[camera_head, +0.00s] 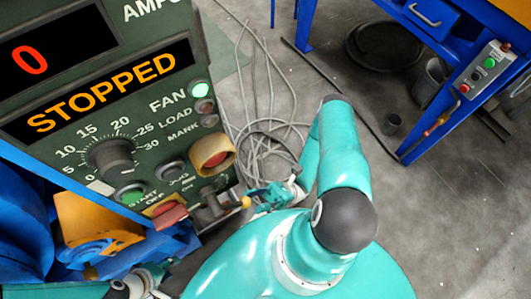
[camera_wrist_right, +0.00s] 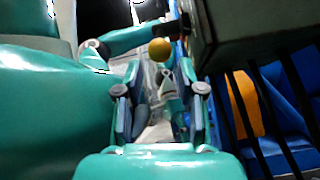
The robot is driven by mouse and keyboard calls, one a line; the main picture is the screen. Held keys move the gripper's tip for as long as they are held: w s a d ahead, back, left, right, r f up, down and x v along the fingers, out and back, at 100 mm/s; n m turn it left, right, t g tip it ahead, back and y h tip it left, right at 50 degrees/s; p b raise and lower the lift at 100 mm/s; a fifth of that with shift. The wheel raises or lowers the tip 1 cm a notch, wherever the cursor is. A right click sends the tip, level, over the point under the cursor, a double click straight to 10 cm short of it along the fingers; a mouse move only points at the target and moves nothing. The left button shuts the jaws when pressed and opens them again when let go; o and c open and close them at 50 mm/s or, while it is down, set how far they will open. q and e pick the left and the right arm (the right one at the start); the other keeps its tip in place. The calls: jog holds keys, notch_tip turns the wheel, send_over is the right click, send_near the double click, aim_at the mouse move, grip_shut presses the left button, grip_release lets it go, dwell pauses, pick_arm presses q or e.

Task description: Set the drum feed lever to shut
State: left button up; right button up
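A lever with a yellow ball knob (camera_head: 246,202) sticks out to the right from a dark metal bracket (camera_head: 210,214) at the lower right corner of the green control panel (camera_head: 75,165). My right gripper (camera_head: 277,192) is just right of the knob. In the right wrist view the knob (camera_wrist_right: 159,49) lies ahead of the open fingers (camera_wrist_right: 160,92), roughly in line with the gap between them; they are not closed on it. The lever's position marks cannot be read. My left gripper (camera_head: 140,282) is low at the left, partly cut off, its fingers unclear.
The panel display reads 0 and STOPPED (camera_head: 105,95); the green fan lamp (camera_head: 200,89) is lit. An orange-ringed button (camera_head: 213,160) and a red switch (camera_head: 168,214) sit near the lever. Cables (camera_head: 262,110) lie on the floor; a blue bench (camera_head: 410,60) stands at the upper right.

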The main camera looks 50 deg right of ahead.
jog(key=v, duration=0.4)
dwell(0.5)
